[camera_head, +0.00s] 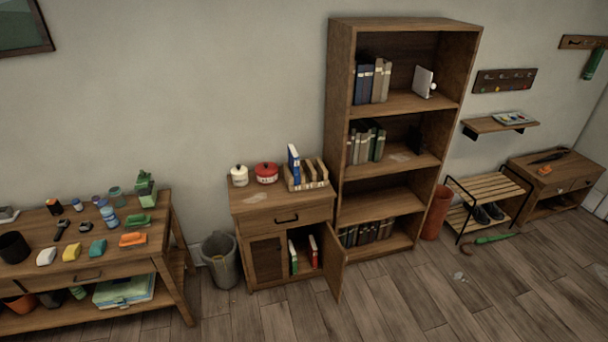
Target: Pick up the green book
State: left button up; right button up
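A green book (293,258) stands upright inside the open lower part of the small wooden cabinet (282,210). A red book (313,252) stands to its right in the same compartment. The cabinet door (334,262) on the right is swung open. Dark green spines (377,144) also show among the books on the second shelf of the tall bookcase (340,120). Neither of my grippers is in view.
On the cabinet top are a white pot (240,176), a red pot (266,173) and a wooden rack (309,182) with a blue book (294,163). A bin (220,262) stands left of the cabinet. The floor (400,300) in front is mostly clear.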

aim_at(293, 253)
jog(key=i+l, duration=0.35)
jog(key=i+l+u, duration=0.15)
jog(key=i+l, duration=0.2)
jog(key=l, duration=0.15)
